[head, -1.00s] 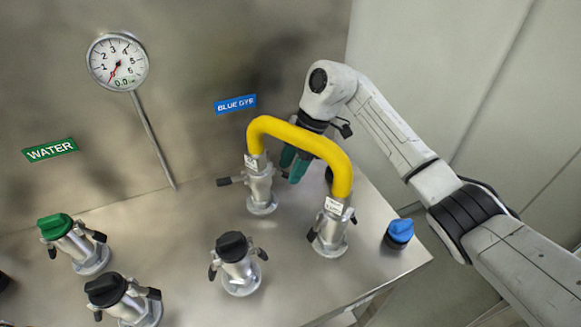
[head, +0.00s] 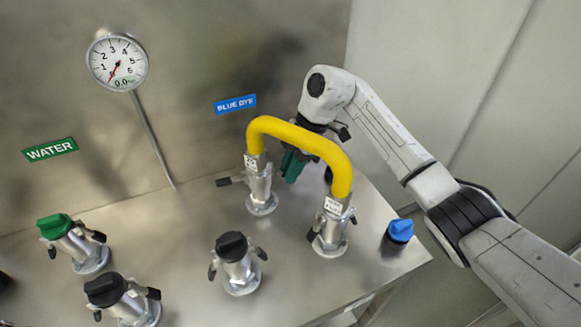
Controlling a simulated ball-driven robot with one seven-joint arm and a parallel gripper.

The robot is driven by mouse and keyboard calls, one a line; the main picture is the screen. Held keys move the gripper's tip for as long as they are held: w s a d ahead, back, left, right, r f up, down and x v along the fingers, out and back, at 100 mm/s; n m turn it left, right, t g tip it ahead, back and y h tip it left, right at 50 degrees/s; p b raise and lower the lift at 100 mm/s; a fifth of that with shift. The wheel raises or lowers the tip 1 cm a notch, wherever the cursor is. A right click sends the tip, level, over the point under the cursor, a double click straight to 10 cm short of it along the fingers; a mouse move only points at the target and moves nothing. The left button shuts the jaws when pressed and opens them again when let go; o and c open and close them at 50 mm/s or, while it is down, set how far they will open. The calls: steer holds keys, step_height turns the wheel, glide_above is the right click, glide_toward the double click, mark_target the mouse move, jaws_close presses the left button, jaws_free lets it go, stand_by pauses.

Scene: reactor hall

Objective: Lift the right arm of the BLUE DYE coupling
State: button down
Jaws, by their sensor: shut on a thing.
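The BLUE DYE coupling (head: 261,190) is a silver fitting on the steel bench under the blue BLUE DYE label (head: 235,104). One end of a yellow hose (head: 300,138) sits in its top. Its left arm (head: 230,181) sticks out to the left, roughly level, with a dark grip. My gripper (head: 292,168), with green fingers, points down just right of the coupling and behind the hose. Its fingers are closed together on the coupling's right arm, which they and the hose mostly hide.
The hose's other end sits in a second coupling (head: 330,230) to the right. A blue cap (head: 399,232) stands near the bench's right edge. A black-capped fitting (head: 236,258) and a green-capped fitting (head: 72,240) stand further left. A gauge (head: 117,62) is on the wall.

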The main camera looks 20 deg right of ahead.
steer(key=shift+r+p, duration=0.4)
steer(key=shift+p, duration=0.55)
steer(key=shift+r+h+p, duration=0.3)
steer(key=shift+h+p, duration=0.4)
steer(key=shift+p, duration=0.45)
steer(key=h+p, duration=0.1)
steer(key=p, duration=0.1)
steer(key=h+p, duration=0.1)
steer(key=p, duration=0.1)
steer(key=shift+d+r, duration=0.1)
steer(key=shift+r, duration=0.3)
steer(key=shift+f+h+p, duration=0.1)
steer(key=shift+h+p, duration=0.4)
steer(key=shift+p, duration=0.1)
steer(key=c, duration=1)
jaws_free()
step_height(320, 180, up, 11)
steer(key=b, duration=0.1)
steer(key=shift+f, duration=0.15)
